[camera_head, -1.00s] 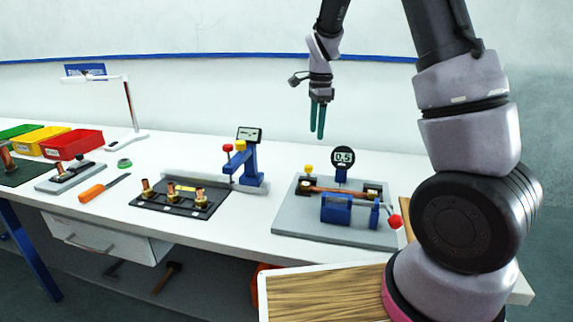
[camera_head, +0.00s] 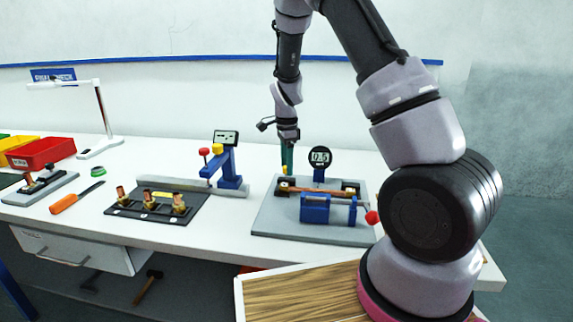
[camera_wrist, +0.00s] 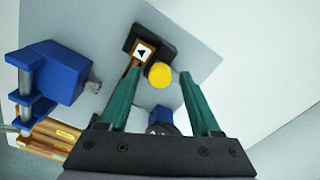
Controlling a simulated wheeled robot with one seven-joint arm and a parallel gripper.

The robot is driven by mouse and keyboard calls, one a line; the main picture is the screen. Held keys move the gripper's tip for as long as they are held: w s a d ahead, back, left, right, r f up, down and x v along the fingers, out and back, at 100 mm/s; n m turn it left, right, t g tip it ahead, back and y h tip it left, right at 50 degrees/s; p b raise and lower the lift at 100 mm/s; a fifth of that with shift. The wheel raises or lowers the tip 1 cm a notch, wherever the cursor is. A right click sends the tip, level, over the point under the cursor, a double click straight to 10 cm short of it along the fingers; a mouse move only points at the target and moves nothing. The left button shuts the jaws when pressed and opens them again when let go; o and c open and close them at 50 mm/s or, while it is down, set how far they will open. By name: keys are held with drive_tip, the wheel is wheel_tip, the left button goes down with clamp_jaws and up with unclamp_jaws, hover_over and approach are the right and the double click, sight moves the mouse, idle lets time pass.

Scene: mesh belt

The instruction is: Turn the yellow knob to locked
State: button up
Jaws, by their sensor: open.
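The yellow knob (camera_wrist: 159,75) shows as a round cap in the wrist view, beside a small plate with a black triangle mark (camera_wrist: 143,52) on a dark block. In the head view the knob (camera_head: 284,169) is a small yellow patch at the back left of the grey fixture plate (camera_head: 272,217), partly hidden by my gripper. My gripper (camera_wrist: 157,85) is open, its two green fingers on either side of the knob in the picture. In the head view my gripper (camera_head: 287,160) points down over the knob. I cannot tell whether the fingers touch it.
The fixture carries a blue clamp (camera_head: 318,209) with a red ball handle (camera_head: 372,217), a copper bar and a dial gauge (camera_head: 320,157) close to my gripper. A blue press (camera_head: 228,168) and a black tray (camera_head: 140,207) with brass fittings stand to the left.

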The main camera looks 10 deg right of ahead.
clamp_jaws()
